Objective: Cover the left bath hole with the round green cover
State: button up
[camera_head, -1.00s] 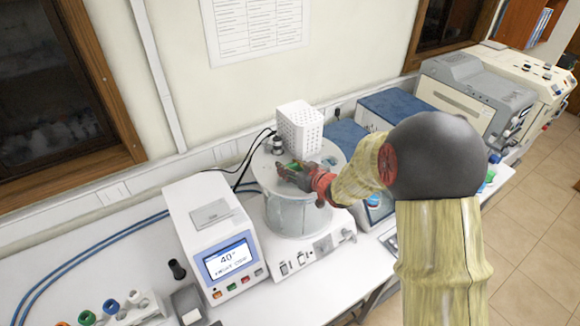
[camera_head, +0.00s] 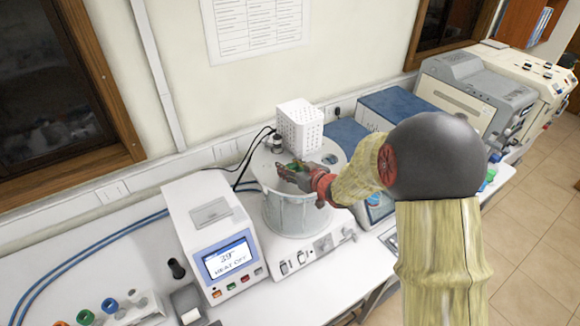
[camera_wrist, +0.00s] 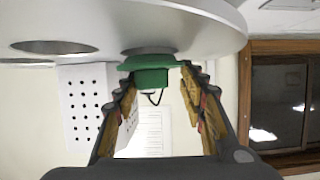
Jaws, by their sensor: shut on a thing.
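The round bath (camera_head: 292,213) stands on the bench, a pale cylinder with a flat grey top. My gripper (camera_head: 288,171) is over the left part of that top, shut on the green cover (camera_head: 297,164). In the wrist view, the green cover (camera_wrist: 150,65) shows a round rim and a block-like knob between my fingers (camera_wrist: 160,88). Its rim lies at a dark bath hole (camera_wrist: 148,50); I cannot tell whether it is seated. Another open hole (camera_wrist: 52,47) is beside it. In the head view, the left hole is hidden behind my gripper; the right hole (camera_head: 330,159) is uncovered.
A white perforated box (camera_head: 299,125) rises at the back of the bath top, with a small dark fitting (camera_head: 277,143) beside it. A control unit (camera_head: 212,235) with a screen stands close at the left. Blue boxes and grey instruments stand to the right.

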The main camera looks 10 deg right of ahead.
jog(key=shift+f, duration=0.35)
jog(key=shift+r, duration=0.2)
jog(key=shift+r, duration=0.35)
jog(key=shift+r+p, duration=0.3)
jog(key=shift+p, duration=0.05)
jog(key=shift+f+b, duration=0.75)
jog(key=shift+f, duration=0.1)
dwell(0.9)
jog(key=o, duration=0.8)
jog(key=shift+p+v, duration=2.2)
jog(key=shift+v, duration=3.35)
